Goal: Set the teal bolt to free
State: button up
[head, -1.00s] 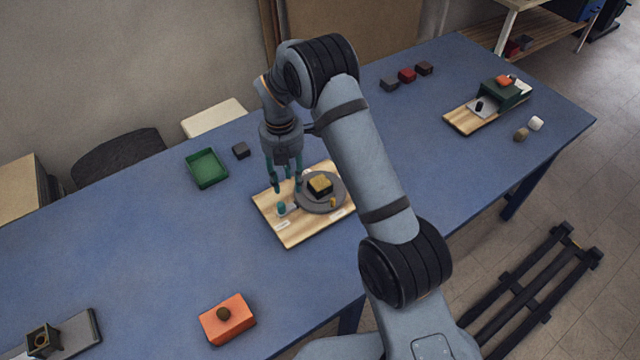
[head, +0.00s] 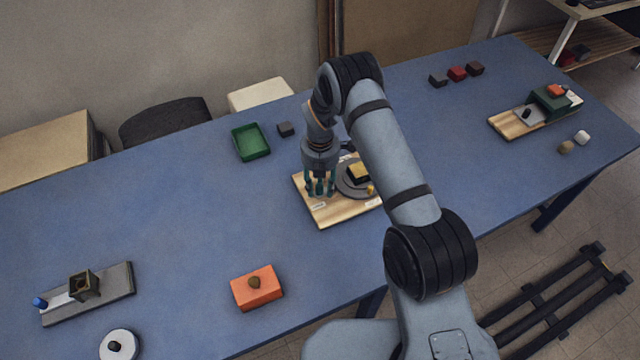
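A wooden board (head: 333,216) lies on the blue table, with a round grey disc (head: 349,190) on it carrying a dark block with a yellow top (head: 359,172). The small teal bolt (head: 320,188) is at the board's left part, beside the disc, and is largely hidden by my gripper. My gripper (head: 320,190) points down over it, with its teal fingers apart on either side of the bolt. I cannot tell whether they touch it. White labels lie on the board, too small to read.
A green tray (head: 251,153) and a dark cube (head: 285,129) are behind the board. An orange block (head: 257,288) is in front. A grey fixture (head: 115,285) is at left, another wooden board (head: 509,125) at right. Table between is clear.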

jog(key=shift+a, duration=0.15)
jog(key=shift+c, duration=0.2)
grip_shut()
dwell(0.6)
